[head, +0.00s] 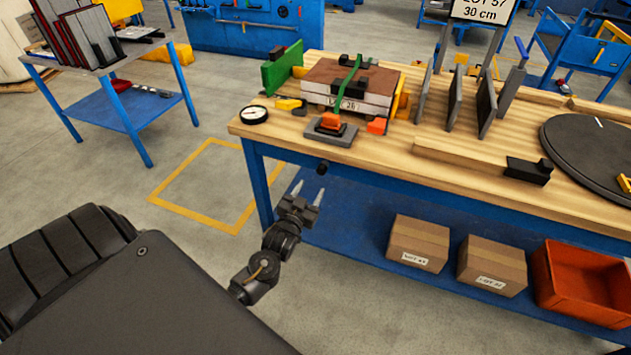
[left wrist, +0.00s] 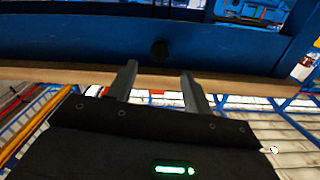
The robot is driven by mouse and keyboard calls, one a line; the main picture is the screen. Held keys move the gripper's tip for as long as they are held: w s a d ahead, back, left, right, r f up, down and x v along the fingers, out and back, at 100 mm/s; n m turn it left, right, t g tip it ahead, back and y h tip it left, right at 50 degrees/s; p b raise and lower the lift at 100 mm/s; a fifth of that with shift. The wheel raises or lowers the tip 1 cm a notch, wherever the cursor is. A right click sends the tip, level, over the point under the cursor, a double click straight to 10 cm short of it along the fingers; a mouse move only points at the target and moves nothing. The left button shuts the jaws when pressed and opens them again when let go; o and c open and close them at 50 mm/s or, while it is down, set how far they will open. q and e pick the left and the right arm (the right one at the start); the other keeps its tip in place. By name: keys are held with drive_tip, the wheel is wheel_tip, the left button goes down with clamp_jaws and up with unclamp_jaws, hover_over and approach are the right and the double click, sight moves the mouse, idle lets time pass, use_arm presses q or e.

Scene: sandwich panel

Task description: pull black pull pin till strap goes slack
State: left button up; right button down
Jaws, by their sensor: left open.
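The black pull pin (head: 322,167) is a small round knob at the front of the wooden bench, just under its edge. It also shows in the left wrist view as a dark knob (left wrist: 159,48) against the blue bench frame. A green strap (head: 352,80) runs over a brown-topped panel stack (head: 347,88) on the bench and looks taut. A grey base with an orange piece (head: 330,123) sits in front of the stack. My left gripper (head: 310,188) is open and empty, below the pin and apart from it. Its fingers (left wrist: 158,72) straddle the pin's line. My right gripper is not in view.
A dial gauge (head: 254,114) lies at the bench's left corner. Upright dark plates (head: 455,97) and a round dark turntable (head: 595,150) stand to the right. Cardboard boxes (head: 418,243) and an orange bin (head: 580,283) are on the lower shelf.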

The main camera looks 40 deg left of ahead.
use_arm(q)
drive_tip(key=v, duration=0.3)
drive_tip(key=shift+s+d, duration=0.1)
drive_tip(key=shift+s, duration=0.2)
drive_tip(key=shift+f, duration=0.1)
drive_tip(key=s+d+f+m+g+h, duration=0.15)
drive_tip(key=s+f+g, duration=0.3)
drive_tip(key=f, duration=0.95)
drive_tip(key=s+d+f+m+g+h, duration=0.1)
drive_tip(key=s+d+f+g, duration=0.35)
drive_tip(key=f, duration=0.95)
drive_tip(key=s+d+f+g, duration=0.1)
drive_tip(key=s+f, duration=0.4)
drive_tip(key=s, duration=0.6)
drive_tip(key=s+f+g+h, duration=0.1)
drive_tip(key=s+f+g, duration=0.3)
drive_tip(key=s, duration=0.8)
drive_tip(key=s+d+f+m+g, duration=0.1)
drive_tip(key=s+f+g, duration=0.1)
drive_tip(key=s+f, duration=0.5)
drive_tip(key=s+p, duration=0.1)
drive_tip(key=s, duration=0.3)
drive_tip(key=shift+s+d+f+h, duration=0.25)
drive_tip(key=shift+d+f+h, duration=0.1)
drive_tip(key=shift+d, duration=0.05)
